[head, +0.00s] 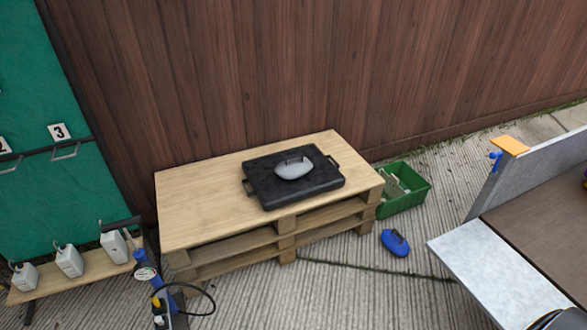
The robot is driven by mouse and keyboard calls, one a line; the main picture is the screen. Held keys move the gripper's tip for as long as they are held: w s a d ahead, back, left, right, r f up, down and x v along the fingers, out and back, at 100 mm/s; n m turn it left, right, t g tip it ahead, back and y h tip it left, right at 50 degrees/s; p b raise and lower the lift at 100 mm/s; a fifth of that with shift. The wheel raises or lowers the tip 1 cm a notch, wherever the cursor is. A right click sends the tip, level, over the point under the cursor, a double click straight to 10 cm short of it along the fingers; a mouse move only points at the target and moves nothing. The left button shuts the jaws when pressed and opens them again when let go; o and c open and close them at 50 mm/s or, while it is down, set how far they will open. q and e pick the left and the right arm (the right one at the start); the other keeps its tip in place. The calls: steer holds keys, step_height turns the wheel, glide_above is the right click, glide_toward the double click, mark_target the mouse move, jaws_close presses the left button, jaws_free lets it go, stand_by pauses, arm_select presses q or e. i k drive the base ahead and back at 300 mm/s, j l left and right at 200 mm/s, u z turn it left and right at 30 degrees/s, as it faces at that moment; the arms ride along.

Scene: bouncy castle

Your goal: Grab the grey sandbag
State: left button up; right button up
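The grey sandbag (293,170) is a small light-grey rounded bag with a dark handle strap across its top. It lies on the middle of a black tray (262,191) with side handles. The tray rests flat on a wooden pallet table (195,207) against the fence. Neither of my grippers shows in the head view.
A blue bag (395,242) with a handle lies on the ground beside a green crate (404,201). White jugs (69,261) stand on a low bench at left, near a blue pump (149,272) with a hose. A grey-sided platform (495,275) fills the lower right. Ribbed ground before the pallets is mostly clear.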

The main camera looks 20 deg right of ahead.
mark_target(295, 166)
steer(key=u, duration=0.5)
steer(key=l+u, duration=0.15)
steer(key=u, duration=0.35)
steer(key=l+u, duration=0.1)
steer(key=u, duration=0.4)
steer(key=l+u, duration=0.15)
steer(key=u, duration=0.35)
steer(key=l+u, duration=0.1)
steer(key=u, duration=0.85)
steer(key=l+u, duration=0.1)
steer(key=u, duration=0.4)
steer(key=k+u, duration=0.1)
steer(key=u, duration=0.4)
steer(key=k+l+u, duration=0.2)
steer(key=k, duration=0.35)
steer(key=k+u, duration=0.25)
steer(key=k, duration=0.25)
steer(key=k+z, duration=0.45)
steer(key=k+l+z, duration=0.25)
steer(key=z, duration=0.15)
steer(key=k, duration=0.05)
